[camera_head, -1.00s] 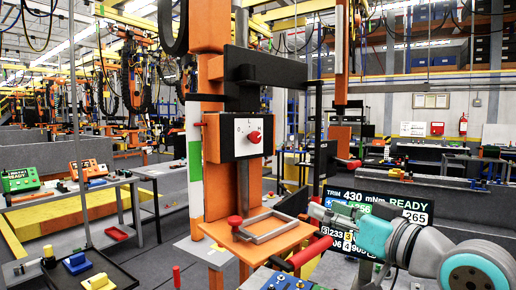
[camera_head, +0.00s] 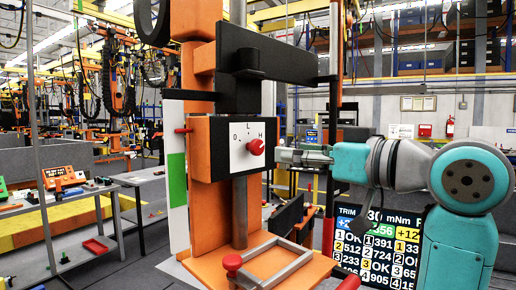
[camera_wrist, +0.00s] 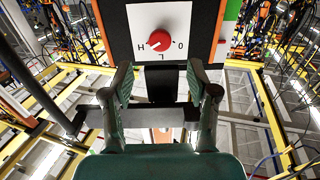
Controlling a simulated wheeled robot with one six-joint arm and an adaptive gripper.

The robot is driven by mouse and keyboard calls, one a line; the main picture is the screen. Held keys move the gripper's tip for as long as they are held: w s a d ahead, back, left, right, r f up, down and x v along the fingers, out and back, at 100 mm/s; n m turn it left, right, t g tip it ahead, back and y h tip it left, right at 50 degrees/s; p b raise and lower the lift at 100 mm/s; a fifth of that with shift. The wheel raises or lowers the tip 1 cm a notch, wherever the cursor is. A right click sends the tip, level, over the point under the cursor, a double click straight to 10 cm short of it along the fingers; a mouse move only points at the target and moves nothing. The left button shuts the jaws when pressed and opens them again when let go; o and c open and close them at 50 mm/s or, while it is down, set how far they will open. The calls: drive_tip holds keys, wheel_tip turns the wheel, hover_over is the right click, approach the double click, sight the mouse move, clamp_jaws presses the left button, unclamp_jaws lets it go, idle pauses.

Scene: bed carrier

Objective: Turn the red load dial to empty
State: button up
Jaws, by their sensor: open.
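The red load dial (camera_head: 256,147) sits on a white plate (camera_head: 238,160) marked O, L and H, on the front of a black and orange box. Its pointer seems to lie towards H, though the mark is small. In the wrist view the dial (camera_wrist: 161,30) appears upside down, with H on the left, L below and O on the right. My gripper (camera_head: 283,156) is just right of the dial and apart from it. In the wrist view its two fingers (camera_wrist: 160,80) are spread with nothing between them, below the dial in the picture.
An orange base (camera_head: 215,265) with a grey frame handle (camera_head: 275,262) and a red knob (camera_head: 232,263) lies below the dial. A small red lever (camera_head: 184,130) sticks out left of the box. A display screen (camera_head: 380,245) stands behind my arm.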

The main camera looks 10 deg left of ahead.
sight(260, 149)
drive_tip(key=x, duration=0.9)
clamp_jaws()
